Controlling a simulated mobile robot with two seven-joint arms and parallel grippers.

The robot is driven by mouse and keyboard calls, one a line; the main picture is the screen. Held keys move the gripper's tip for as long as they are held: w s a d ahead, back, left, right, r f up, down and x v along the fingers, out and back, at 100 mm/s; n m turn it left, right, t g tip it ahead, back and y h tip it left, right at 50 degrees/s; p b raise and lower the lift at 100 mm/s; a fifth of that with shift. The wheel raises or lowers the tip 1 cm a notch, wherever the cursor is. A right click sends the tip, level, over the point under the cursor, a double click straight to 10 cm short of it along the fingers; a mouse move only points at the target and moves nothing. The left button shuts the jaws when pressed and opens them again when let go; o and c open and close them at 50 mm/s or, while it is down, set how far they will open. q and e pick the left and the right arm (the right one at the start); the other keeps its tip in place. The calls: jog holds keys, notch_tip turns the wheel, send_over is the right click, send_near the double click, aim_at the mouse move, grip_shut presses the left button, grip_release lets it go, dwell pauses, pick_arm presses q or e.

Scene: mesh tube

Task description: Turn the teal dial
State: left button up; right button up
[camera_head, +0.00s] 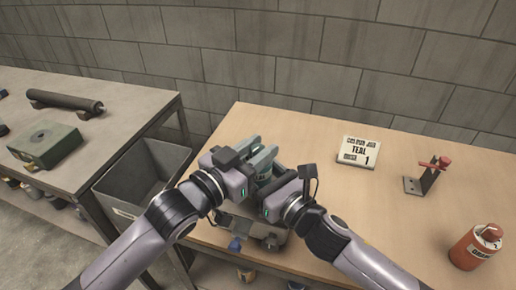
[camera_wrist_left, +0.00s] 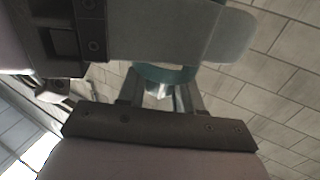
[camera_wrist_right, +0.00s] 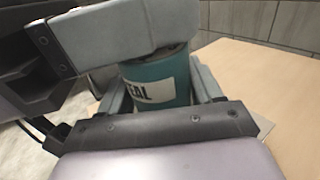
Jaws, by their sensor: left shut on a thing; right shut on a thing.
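A teal can (camera_head: 264,179) is between my two grippers over the wooden table. In the right wrist view its teal body (camera_wrist_right: 160,88) carries a pale label reading "EAL", the rest hidden. My right gripper (camera_wrist_right: 165,100) is shut on the can body. My left gripper (camera_head: 260,158) is shut on the can's upper part, its fingers crossing above the right ones. In the left wrist view a teal rim (camera_wrist_left: 165,73) shows between the fingers. A white card (camera_head: 359,152) on the table reads "TEAL" and "1". I cannot make out a separate teal dial.
A grey device (camera_head: 245,226) with a blue knob (camera_head: 235,244) sits below my grippers, partly covered. A red-handled bracket (camera_head: 428,176) and an orange can (camera_head: 475,247) stand right. A grey bin (camera_head: 140,180) is between the tables.

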pick_arm(q)
jog(key=shift+r+n+t+y, duration=0.2)
jog(key=shift+n+t+y, duration=0.7)
jog(key=shift+y, duration=0.1)
jog(key=o, duration=1)
jog(key=shift+c, duration=0.2)
jog(key=shift+f, duration=0.1)
jog(key=v, duration=1.2)
jog(key=shift+s, duration=0.1)
